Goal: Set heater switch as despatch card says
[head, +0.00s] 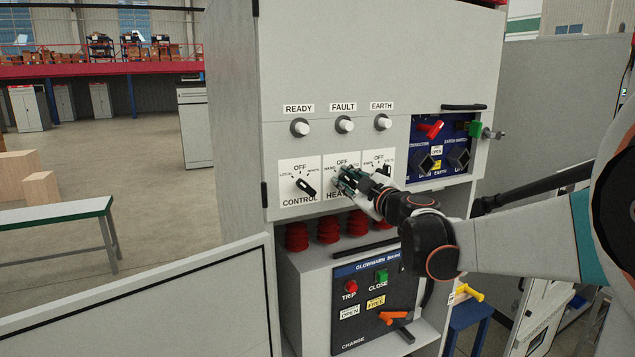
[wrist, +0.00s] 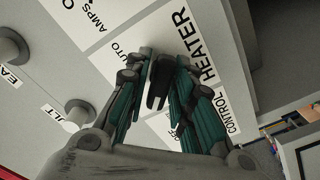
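The heater switch (wrist: 157,84) is a black knob on a white plate marked HEATER in the wrist view. My gripper (wrist: 165,62) has its two teal-padded fingers close on either side of this knob, and they appear to pinch it. In the head view my gripper (head: 345,180) covers the heater knob and part of its plate (head: 342,160), where OFF is readable at the top. In the wrist view AUTO is readable on the plate. The knob's exact pointing is hard to tell. I cannot make out a despatch card in either view.
The control switch (head: 305,187) is left of the heater plate; an ammeter-type selector plate (head: 378,158) is to its right. Three lamps (head: 344,124) sit above. Below are red bushings (head: 297,236) and a breaker panel (head: 376,300). An open door (head: 150,300) stands at front left.

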